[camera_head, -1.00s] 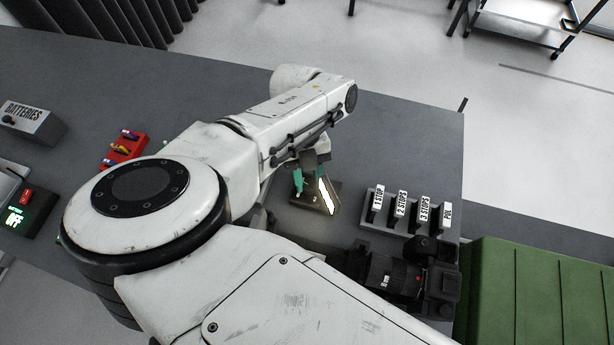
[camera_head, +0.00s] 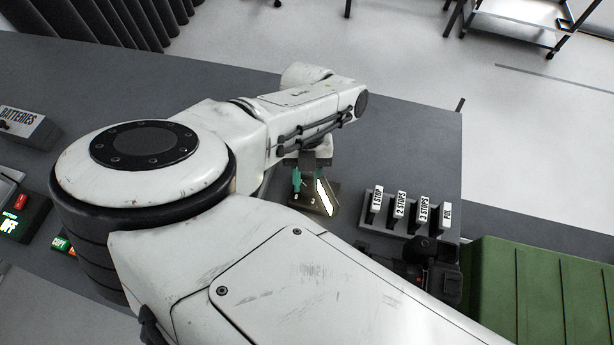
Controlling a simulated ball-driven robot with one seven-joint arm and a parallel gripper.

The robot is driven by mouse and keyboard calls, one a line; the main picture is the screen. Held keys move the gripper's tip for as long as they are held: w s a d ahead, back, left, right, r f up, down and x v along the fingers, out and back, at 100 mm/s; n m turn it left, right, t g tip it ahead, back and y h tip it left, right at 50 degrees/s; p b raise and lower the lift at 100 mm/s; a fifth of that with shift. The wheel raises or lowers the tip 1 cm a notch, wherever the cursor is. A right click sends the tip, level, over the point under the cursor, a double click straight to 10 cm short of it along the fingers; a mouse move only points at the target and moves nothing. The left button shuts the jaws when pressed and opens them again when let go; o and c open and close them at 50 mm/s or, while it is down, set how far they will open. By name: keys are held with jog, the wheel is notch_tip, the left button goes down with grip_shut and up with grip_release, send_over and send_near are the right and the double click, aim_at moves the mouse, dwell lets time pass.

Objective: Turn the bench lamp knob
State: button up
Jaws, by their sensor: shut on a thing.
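The bench lamp (camera_head: 325,199) is a small dark unit with a bright white lit panel, on the grey bench in the middle of the view. My gripper (camera_head: 308,185), with teal fingers, points down at the lamp and is shut on a part of it. The knob itself is too small and too covered by the fingers to make out. My own arm spans the picture and hides the bench to the left of and in front of the lamp.
A rack of upright labelled filters (camera_head: 408,220) stands right of the lamp. A black camera (camera_head: 435,262), partly hidden by my arm, lies in front of it. A green case (camera_head: 540,295) is at lower right. A battery box (camera_head: 28,127) sits far left. The bench behind the lamp is clear.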

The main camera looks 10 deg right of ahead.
jog(key=o, duration=1)
jog(key=shift+o, duration=0.2)
jog(key=p+v, duration=0.5)
jog(key=v, duration=0.5)
jog(key=shift+r, duration=0.4)
jog(key=shift+w, duration=0.15)
